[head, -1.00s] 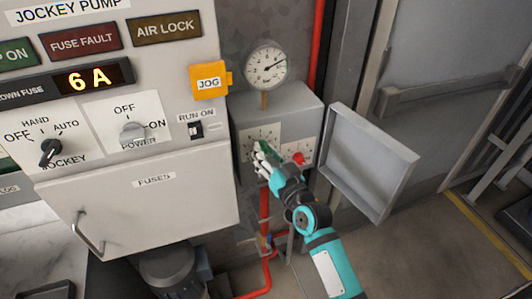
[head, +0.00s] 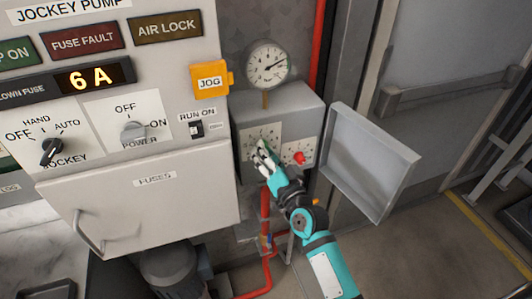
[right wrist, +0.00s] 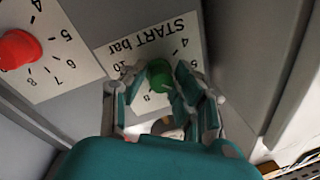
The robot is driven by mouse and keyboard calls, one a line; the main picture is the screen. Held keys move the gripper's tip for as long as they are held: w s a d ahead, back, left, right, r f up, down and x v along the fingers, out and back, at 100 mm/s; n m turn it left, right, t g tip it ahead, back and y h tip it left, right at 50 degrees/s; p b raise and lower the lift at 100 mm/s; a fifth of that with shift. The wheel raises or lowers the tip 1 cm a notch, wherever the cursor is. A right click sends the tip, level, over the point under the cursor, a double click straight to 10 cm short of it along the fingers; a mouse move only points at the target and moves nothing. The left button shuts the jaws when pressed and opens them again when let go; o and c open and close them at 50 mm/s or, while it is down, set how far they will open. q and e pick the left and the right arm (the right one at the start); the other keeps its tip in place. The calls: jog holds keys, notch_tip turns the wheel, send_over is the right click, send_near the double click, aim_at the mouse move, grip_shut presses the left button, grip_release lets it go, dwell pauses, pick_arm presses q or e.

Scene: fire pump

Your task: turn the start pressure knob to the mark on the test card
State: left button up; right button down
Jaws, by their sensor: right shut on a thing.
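The start pressure knob is green and sits on a white dial plate marked "START bar" (right wrist: 150,40). In the right wrist view the knob (right wrist: 159,74) lies between the fingers of my right gripper (right wrist: 160,88). In the head view my right gripper (head: 263,151) reaches up to the left dial of the grey pressure box and is shut on the green knob, mostly covering it. The knob's pointer and exact setting cannot be read. I cannot make out a test card. My left gripper is out of view.
A red knob (head: 299,158) sits on the dial to the right; it also shows in the right wrist view (right wrist: 17,50). The box's open lid (head: 368,165) hangs to the right. A pressure gauge (head: 268,65) stands above. The jockey pump cabinet (head: 150,215) is close on the left.

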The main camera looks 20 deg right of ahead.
jog(key=c, duration=1)
grip_release()
jog(key=s+d+f, duration=0.1)
jog(key=s, duration=1)
jog(key=shift+s+d, duration=0.4)
jog(key=shift+f, duration=0.15)
